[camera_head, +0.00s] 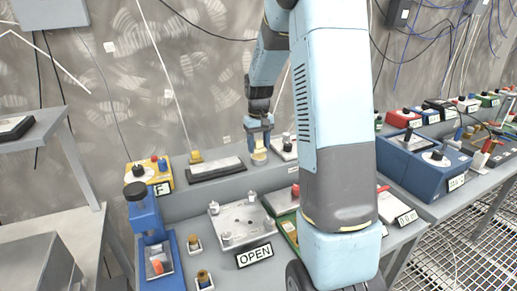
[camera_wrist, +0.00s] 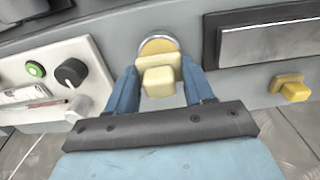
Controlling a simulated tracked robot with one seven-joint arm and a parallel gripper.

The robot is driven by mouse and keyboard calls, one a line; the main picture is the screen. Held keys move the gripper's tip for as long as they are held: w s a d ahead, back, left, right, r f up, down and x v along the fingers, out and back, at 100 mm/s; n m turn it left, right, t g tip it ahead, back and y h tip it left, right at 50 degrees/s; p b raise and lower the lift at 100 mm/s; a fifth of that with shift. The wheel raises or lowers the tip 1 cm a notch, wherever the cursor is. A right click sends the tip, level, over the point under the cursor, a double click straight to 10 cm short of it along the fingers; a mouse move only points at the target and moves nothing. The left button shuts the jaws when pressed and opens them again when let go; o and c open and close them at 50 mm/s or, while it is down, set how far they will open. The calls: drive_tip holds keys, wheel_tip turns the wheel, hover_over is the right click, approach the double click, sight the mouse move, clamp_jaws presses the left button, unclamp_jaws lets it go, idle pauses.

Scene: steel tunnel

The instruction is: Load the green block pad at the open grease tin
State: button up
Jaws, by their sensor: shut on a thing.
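My gripper (camera_head: 260,128) points down over the raised back ledge. In the wrist view its two blue fingers (camera_wrist: 162,88) are shut on a pale yellow block-shaped pad (camera_wrist: 158,82); no green shows on it. A round tin (camera_wrist: 158,45) with a grey rim and tan filling is directly beyond the pad. The tin also shows under the gripper in the head view (camera_head: 259,158). The pad overlaps the tin's near edge in the wrist view; I cannot tell whether they touch.
A metal plate with posts (camera_head: 238,222) stands behind an OPEN sign (camera_head: 254,256). A blue press (camera_head: 148,220) is left, a green tray (camera_head: 287,228) right, and a knobbed panel (camera_wrist: 50,80) beside the tin.

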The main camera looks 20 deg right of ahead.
sight(259, 140)
drive_tip(key=shift+r, duration=2.4)
